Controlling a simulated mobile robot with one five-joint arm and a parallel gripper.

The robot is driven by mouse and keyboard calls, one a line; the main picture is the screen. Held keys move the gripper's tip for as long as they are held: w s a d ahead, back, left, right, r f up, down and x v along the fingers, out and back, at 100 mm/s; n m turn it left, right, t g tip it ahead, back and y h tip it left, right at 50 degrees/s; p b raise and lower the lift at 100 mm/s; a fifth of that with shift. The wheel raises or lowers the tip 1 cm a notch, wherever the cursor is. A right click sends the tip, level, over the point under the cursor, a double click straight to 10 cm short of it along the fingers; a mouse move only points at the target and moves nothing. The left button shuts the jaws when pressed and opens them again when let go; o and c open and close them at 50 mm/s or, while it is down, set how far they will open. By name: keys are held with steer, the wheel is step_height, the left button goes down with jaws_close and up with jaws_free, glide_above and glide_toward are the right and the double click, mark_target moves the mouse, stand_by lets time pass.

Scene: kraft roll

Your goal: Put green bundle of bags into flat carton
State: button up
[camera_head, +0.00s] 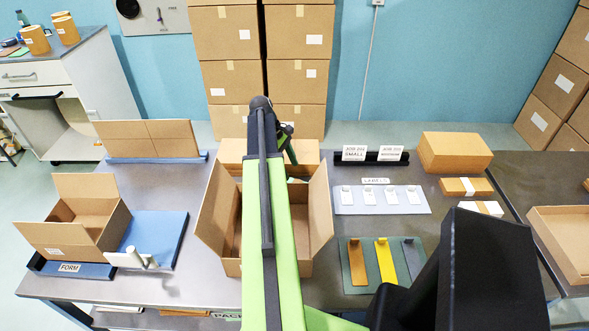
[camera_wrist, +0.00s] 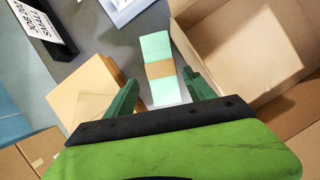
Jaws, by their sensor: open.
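The green bundle of bags (camera_wrist: 156,45) is pale mint with a brown paper band. In the wrist view it lies on the grey table beside an open carton, between the lines of my two fingers. My gripper (camera_wrist: 160,82) is open and empty, with a finger to each side of the bundle. In the head view my gripper (camera_head: 291,150) is at the table's far side, and my arm hides most of the bundle. A shallow open carton (camera_head: 562,238) sits at the right edge of the head view; I cannot tell whether it is the flat carton.
A tall open carton (camera_head: 320,215) stands under my arm, flaps raised. A brown stack (camera_wrist: 85,88) lies left of the bundle in the wrist view. Another open carton (camera_head: 90,215) stands at left. A label tray (camera_head: 382,206) and a colour-strip mat (camera_head: 367,281) lie at right.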

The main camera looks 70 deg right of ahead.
steer(key=p+v, duration=0.1)
steer(key=v, duration=0.2)
steer(key=shift+r+p, duration=0.15)
steer(key=shift+p, duration=0.15)
